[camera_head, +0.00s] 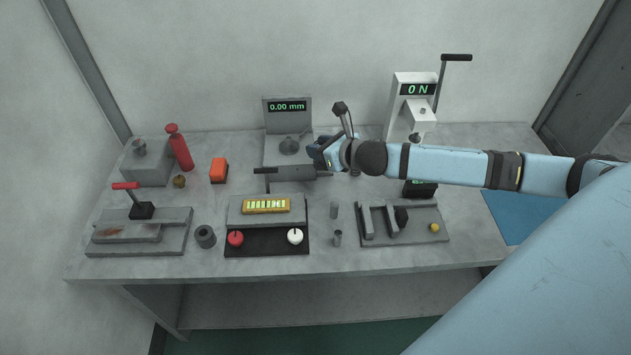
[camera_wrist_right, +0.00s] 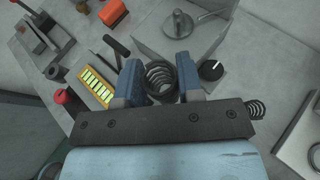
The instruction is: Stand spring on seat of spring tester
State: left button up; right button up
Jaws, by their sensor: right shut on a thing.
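My right gripper (camera_head: 318,152) is over the back middle of the bench, in front of the plate of the 0.00 mm gauge. In the right wrist view its two blue fingers (camera_wrist_right: 160,86) are shut on a dark coil spring (camera_wrist_right: 160,75). In the head view I cannot make out this spring at the gripper. The spring tester (camera_head: 412,88), a white stand with a 0 N display and a black-handled lever, is at the back right, apart from the gripper. Its seat is mostly hidden behind my arm. My left gripper is not in view.
A second spring (camera_wrist_right: 257,108) shows right of the fingers. The 0.00 mm gauge (camera_head: 288,106) stands behind my gripper. A grey block with a yellow display (camera_head: 267,206), a bracketed plate (camera_head: 405,236) and a red bottle (camera_head: 180,150) are also on the bench. My arm crosses the right side.

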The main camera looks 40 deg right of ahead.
send_over(319, 194)
notch_tip(319, 194, down, 11)
jog(key=shift+f+b, duration=0.15)
jog(key=shift+b, duration=0.25)
jog(key=shift+f, duration=0.15)
jog(key=o, duration=0.9)
jog(key=shift+o, duration=0.2)
